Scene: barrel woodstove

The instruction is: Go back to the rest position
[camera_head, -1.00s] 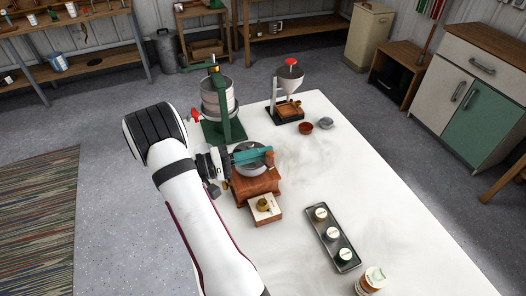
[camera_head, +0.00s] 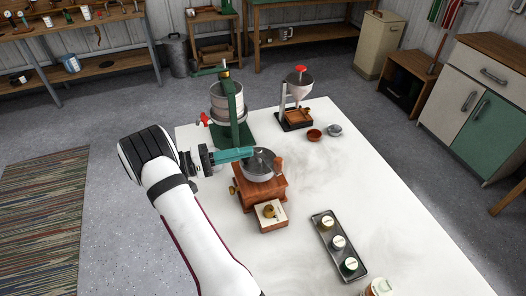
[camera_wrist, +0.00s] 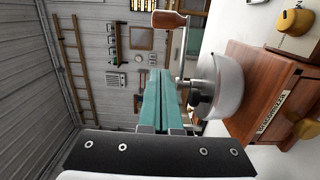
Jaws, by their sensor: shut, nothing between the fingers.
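My gripper (camera_head: 246,154) is shut and empty, its teal fingers close together just left of and about level with the top of a wooden grinder. The fingers also show in the wrist view (camera_wrist: 156,98). The grinder (camera_head: 262,190) has a brown wooden body, a metal bowl (camera_head: 259,165) on top and a crank with a wooden knob (camera_head: 278,163). Its drawer (camera_head: 270,215) is pulled out at the front. In the wrist view the fingertips point past the crank handle (camera_wrist: 169,20); whether they touch it I cannot tell.
A green-framed press (camera_head: 231,110) stands behind the gripper. A dark tray (camera_head: 327,226) with three small jars lies at the front right. The white table's right side (camera_head: 390,175) is clear.

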